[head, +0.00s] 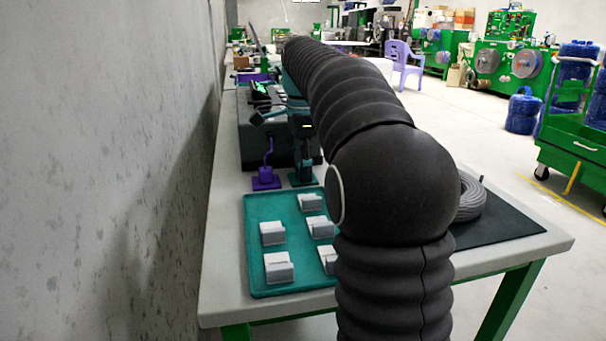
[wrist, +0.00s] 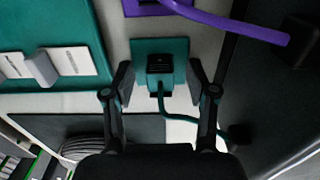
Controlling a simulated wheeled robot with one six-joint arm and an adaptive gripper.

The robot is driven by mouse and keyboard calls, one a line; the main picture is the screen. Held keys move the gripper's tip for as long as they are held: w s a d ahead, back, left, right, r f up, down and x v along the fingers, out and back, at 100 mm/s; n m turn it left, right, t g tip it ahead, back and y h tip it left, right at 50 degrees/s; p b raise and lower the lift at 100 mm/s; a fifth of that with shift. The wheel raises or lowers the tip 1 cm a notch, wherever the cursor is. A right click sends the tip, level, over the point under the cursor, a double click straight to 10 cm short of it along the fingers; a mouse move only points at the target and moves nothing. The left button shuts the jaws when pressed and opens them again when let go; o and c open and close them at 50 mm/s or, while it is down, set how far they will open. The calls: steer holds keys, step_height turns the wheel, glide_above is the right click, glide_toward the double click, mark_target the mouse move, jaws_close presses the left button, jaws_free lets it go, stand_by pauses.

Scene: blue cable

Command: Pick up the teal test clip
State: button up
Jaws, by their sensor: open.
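The teal test clip (wrist: 160,50) shows in the wrist view as a block with a dark top on a square teal base plate. A teal cable (wrist: 169,108) runs from it towards the dark unit at right. My gripper (wrist: 160,76) is open, with one finger on each side of the clip's block. I see no firm contact, and the height of the fingertips over the plate is hard to judge. In the head view the clip's teal base (head: 302,180) stands on the table beside the dark unit; my arm hides part of that area.
A purple clip (head: 266,180) with a purple cable (wrist: 225,22) stands close beside the teal one. A dark unit (head: 240,133) stands behind them. A teal tray (head: 262,207) with several light grey blocks lies nearby. A grey cable coil (head: 470,198) rests on a dark mat (head: 512,222).

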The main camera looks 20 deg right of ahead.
steer(key=c, duration=0.9)
steer(key=shift+o, duration=0.2)
steer(key=shift+r, duration=0.5)
steer(key=r, duration=0.1)
steer(key=r+p, duration=0.1)
steer(key=r, duration=0.1)
steer(key=shift+d+r, duration=0.3)
steer(key=shift+r, duration=0.1)
steer(key=s+d+r+p, duration=0.2)
steer(key=s+d+r, duration=0.3)
steer(key=d, duration=0.5)
steer(key=shift+r, duration=0.6)
